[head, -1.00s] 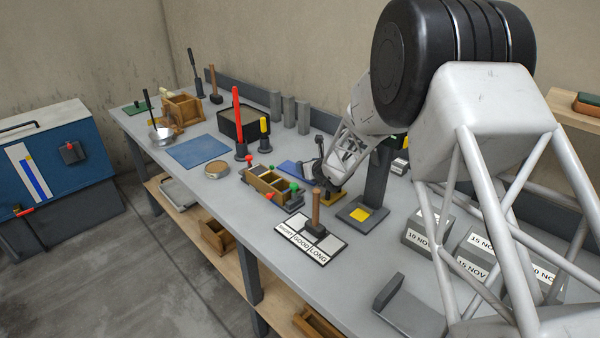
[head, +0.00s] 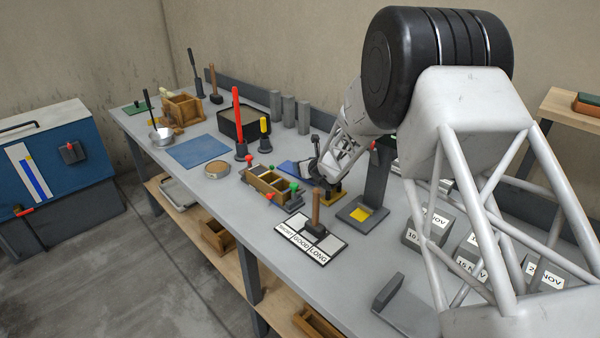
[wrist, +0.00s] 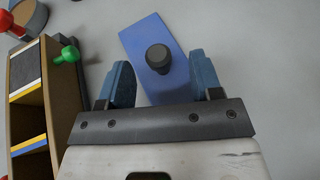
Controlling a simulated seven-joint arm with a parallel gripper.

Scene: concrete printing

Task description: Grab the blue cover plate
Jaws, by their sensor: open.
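The blue cover plate (wrist: 176,82) lies flat on the grey bench in the wrist view, with a round black knob (wrist: 158,57) standing up from it. In the head view the plate (head: 287,168) shows partly, beside my gripper, which hides the rest. My gripper (wrist: 160,72) is open and empty. Its two blue fingers stand apart on the left and right, with the knob between and slightly beyond them in the picture. The height of the fingers above the plate is hard to tell.
A wooden mould box (wrist: 34,95) with a green knob (wrist: 67,54) stands close to the left finger. In the head view, a dark post stand (head: 376,180) is right of my gripper, and a hammer (head: 315,215) stands on a labelled board in front.

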